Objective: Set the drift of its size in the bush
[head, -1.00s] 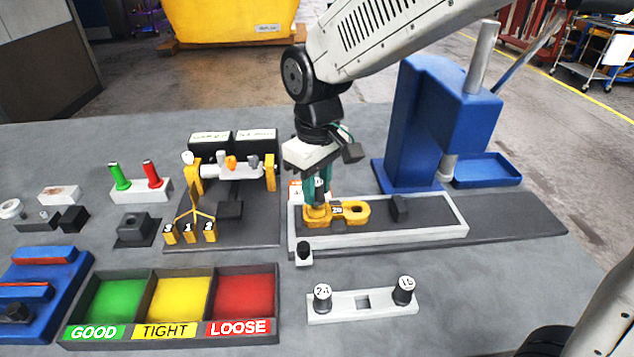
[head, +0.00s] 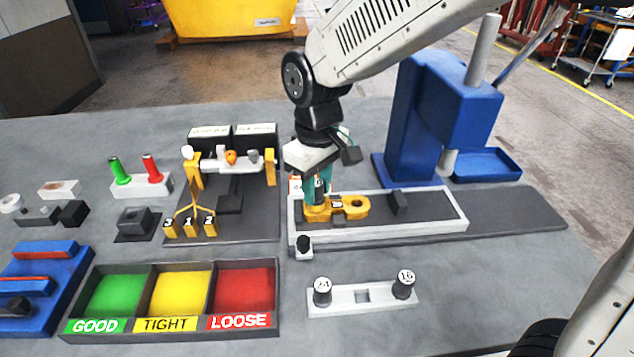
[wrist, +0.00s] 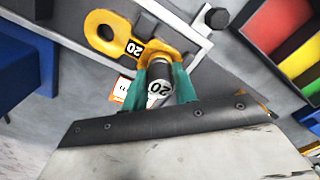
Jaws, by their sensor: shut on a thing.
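My gripper (head: 318,190) has teal fingers and points down over the left end of the grey tray. In the wrist view its fingers (wrist: 168,85) are shut on a dark drift (wrist: 160,88) marked 20. The yellow casting (head: 352,206) marked 20 lies in the tray, with one open eye on the right. The drift stands at the casting's other eye, where the bush would sit; the fingers hide how deep it is. The casting also shows in the wrist view (wrist: 108,35). Two more drifts, marked 24 (head: 322,291) and 16 (head: 403,284), stand in a white rack (head: 345,307) with an empty middle slot.
A blue press (head: 440,120) stands behind the tray (head: 380,235) on the right. GOOD, TIGHT and LOOSE bins (head: 170,330) lie front left. A small black-knobbed post (head: 304,247) stands at the tray's front left corner. A yellow-ended gauge stand (head: 228,165) is left of my arm.

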